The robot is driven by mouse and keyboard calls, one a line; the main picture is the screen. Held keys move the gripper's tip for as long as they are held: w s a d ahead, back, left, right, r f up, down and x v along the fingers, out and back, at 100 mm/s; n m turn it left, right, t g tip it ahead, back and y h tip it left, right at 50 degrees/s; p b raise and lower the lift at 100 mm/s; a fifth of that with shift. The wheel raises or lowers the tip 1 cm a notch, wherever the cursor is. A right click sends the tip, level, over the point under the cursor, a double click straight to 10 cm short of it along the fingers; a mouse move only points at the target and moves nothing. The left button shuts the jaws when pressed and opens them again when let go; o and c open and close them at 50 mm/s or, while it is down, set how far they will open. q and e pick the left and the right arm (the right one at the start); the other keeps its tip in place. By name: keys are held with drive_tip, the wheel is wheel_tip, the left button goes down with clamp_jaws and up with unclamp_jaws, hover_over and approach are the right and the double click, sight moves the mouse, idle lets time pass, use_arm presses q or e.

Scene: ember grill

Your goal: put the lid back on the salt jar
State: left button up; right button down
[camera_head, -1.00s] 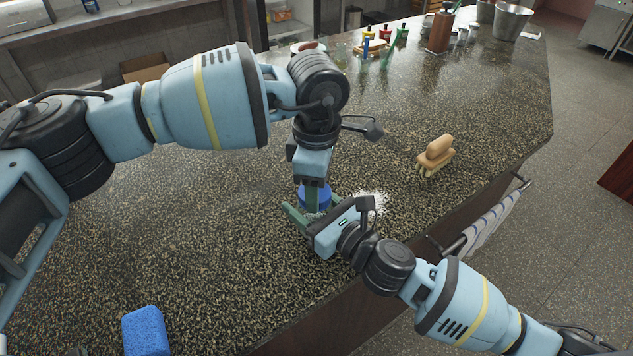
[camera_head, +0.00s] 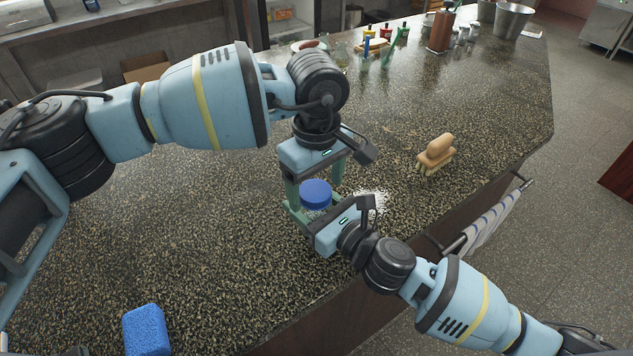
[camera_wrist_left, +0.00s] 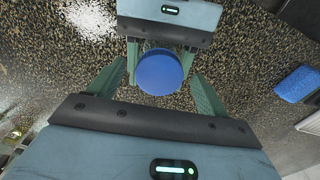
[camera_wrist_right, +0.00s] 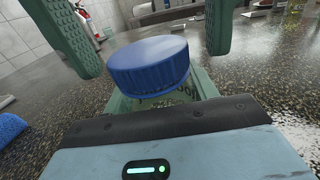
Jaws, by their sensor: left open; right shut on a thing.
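The blue lid (camera_head: 316,194) sits on top of the salt jar, which is mostly hidden under it. In the right wrist view a little of the clear jar (camera_wrist_right: 165,101) shows below the lid's rim. My right gripper (camera_head: 309,211) is shut on the jar, with its fingers at the jar's sides below the lid. My left gripper (camera_head: 315,181) points down from above and is open. Its fingers stand apart on either side of the lid, also in the left wrist view (camera_wrist_left: 159,76). I cannot tell how tightly the lid is seated.
Spilled white salt (camera_head: 371,203) lies on the speckled counter just right of the jar. A wooden brush (camera_head: 436,156) stands farther right, and a blue sponge (camera_head: 146,331) lies at the front left. Bottles and a utensil holder (camera_head: 440,32) are at the back. The counter's left middle is clear.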

use_arm(q)
wheel_tip(320, 180, up, 12)
idle(0.6)
use_arm(e)
drive_tip(key=shift+c, duration=1.9)
unclamp_jaws()
drive_tip(key=shift+d, duration=0.1)
use_arm(q)
drive_tip(key=shift+w+f, duration=0.1)
drive_tip(key=shift+f, duration=0.55)
use_arm(e)
drive_tip(key=shift+v, duration=3.85)
